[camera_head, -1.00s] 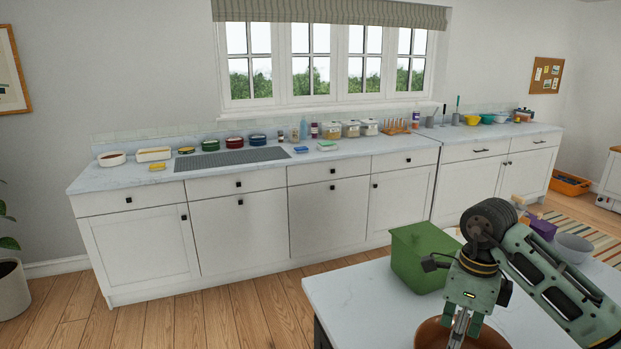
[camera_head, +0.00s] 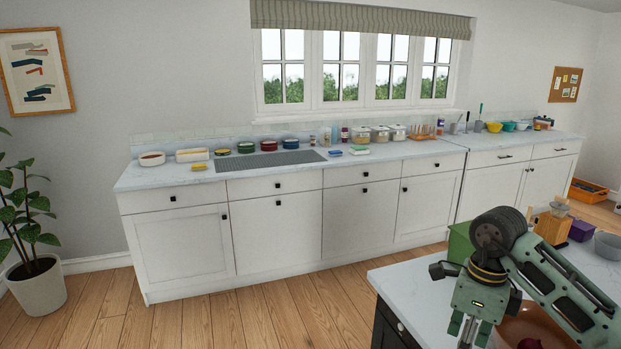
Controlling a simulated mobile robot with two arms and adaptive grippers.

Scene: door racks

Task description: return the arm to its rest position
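My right arm comes in from the right side over the white island counter (camera_head: 405,290). Its gripper (camera_head: 468,334) points down at the bottom edge of the picture, just left of a brown bowl (camera_head: 545,325). The fingertips run out of the picture at the bottom, so whether they are apart or together is unclear. I see nothing held in it. A dark red round item (camera_head: 530,343) shows in the bowl at the bottom edge. My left arm and gripper are not in view.
A green bin (camera_head: 459,243) stands behind my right gripper. A wooden item (camera_head: 553,226), a purple container (camera_head: 582,231) and a grey bowl (camera_head: 608,246) stand farther right. The back counter (camera_head: 150,177) holds several containers. The wooden floor (camera_head: 235,318) between is clear.

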